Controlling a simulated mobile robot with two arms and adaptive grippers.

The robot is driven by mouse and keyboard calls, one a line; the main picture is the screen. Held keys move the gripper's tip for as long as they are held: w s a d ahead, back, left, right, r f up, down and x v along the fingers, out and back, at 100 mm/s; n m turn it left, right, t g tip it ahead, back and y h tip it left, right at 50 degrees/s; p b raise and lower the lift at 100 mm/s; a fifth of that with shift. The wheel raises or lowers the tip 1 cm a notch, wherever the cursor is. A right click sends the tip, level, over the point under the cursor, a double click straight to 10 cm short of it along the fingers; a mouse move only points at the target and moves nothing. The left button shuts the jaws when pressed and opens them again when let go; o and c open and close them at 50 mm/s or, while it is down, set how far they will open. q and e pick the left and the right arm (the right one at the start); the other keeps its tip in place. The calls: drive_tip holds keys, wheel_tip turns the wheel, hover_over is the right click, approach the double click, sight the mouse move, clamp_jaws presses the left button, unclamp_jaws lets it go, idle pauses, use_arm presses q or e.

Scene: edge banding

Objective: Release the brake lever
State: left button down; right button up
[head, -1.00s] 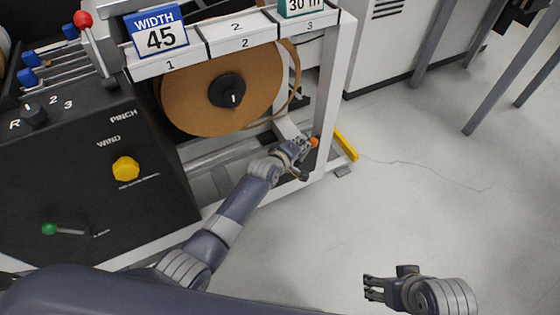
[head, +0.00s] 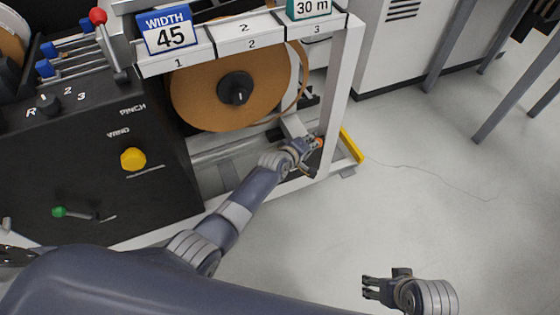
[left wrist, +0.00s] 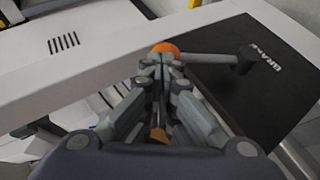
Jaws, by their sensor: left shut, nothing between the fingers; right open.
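The brake lever shows in the left wrist view as a dark arm (left wrist: 214,58) with an orange knob (left wrist: 165,48) at its left end. It lies across a black panel (left wrist: 265,75) marked BRAKE. In the head view the orange knob (head: 320,142) is at the lower right of the white frame, partly hidden. My left gripper (head: 308,143) is shut and empty, its fingertips right at the knob; in the left wrist view its tips (left wrist: 160,60) overlap the knob's near side. I cannot tell whether they touch. My right gripper (head: 373,287) is open and empty over the floor.
A brown roll (head: 205,95) hangs in the white frame (head: 343,95) above my left gripper. A black control panel (head: 90,180) with a yellow knob (head: 133,159) stands at left. A yellow bar (head: 351,145) lies beside the frame's foot. The floor at right is mostly clear.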

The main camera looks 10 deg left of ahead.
use_arm(q)
drive_tip(key=shift+d+r, duration=0.1)
drive_tip(key=shift+r, duration=0.05)
drive_tip(key=v, duration=1.2)
idle(0.4)
idle(0.4)
